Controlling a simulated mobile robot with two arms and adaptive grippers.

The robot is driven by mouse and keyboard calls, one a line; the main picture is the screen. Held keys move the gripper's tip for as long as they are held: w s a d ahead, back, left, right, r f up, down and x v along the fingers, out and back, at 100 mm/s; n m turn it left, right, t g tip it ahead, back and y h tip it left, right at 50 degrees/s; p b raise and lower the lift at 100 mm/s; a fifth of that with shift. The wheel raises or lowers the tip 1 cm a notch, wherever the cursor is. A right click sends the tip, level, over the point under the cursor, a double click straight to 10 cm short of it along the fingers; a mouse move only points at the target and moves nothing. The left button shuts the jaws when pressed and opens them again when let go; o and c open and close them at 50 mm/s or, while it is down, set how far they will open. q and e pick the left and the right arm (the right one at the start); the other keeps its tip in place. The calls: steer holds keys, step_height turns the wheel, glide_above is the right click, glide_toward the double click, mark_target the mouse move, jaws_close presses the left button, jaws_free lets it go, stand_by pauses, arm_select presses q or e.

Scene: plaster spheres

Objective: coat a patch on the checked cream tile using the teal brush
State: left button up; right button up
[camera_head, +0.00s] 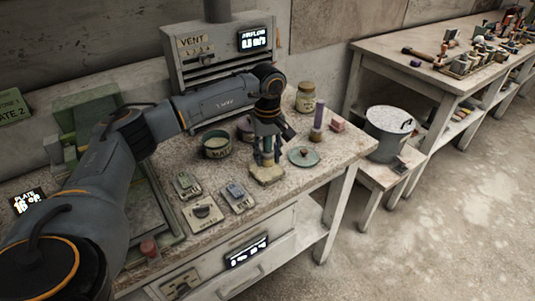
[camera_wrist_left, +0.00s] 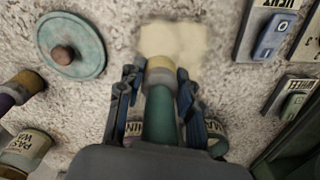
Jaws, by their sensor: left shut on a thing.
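My left gripper (camera_head: 267,140) is over the worktop, pointing down, shut on the teal brush. In the left wrist view the gripper (camera_wrist_left: 160,90) has its fingers on both sides of the brush's teal handle (camera_wrist_left: 161,120), with the pale tip pointing forward. The cream tile (camera_head: 268,175) lies flat on the worktop below the gripper. It also shows in the wrist view (camera_wrist_left: 176,38), ahead of the brush tip. The tip overlaps the tile's near edge in the picture; I cannot tell whether they touch. No check pattern or coat is clear. My right gripper is not in view.
A green tin (camera_head: 216,144) stands left of the gripper, and a round teal lid (camera_head: 303,156) lies to the right. A purple-topped cylinder (camera_head: 318,120), pink block (camera_head: 337,125) and labelled jar (camera_head: 305,97) stand beyond. Switch boxes (camera_head: 238,196) sit front left.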

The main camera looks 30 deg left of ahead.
arm_select(q)
steer(key=shift+s+d+r, duration=0.1)
steer(key=shift+s+d, duration=0.05)
steer(key=shift+d, duration=0.2)
steer(key=shift+s+d, duration=0.2)
steer(key=shift+d, duration=0.35)
steer(key=shift+w+a, duration=0.25)
steer(key=shift+a, duration=0.35)
steer(key=shift+w+a, duration=0.25)
steer(key=shift+a, duration=0.35)
steer(key=shift+w+a, duration=0.25)
steer(key=shift+a, duration=0.35)
steer(key=shift+s+d, duration=0.3)
steer(key=shift+d, duration=0.4)
steer(key=shift+s+d, duration=0.25)
steer(key=shift+d, duration=0.3)
steer(key=shift+s+d, duration=0.2)
steer(key=shift+d, duration=0.3)
steer(key=shift+w+a, duration=0.4)
steer(key=shift+a, duration=0.5)
steer(key=shift+w+a, duration=0.35)
steer(key=shift+a, duration=0.5)
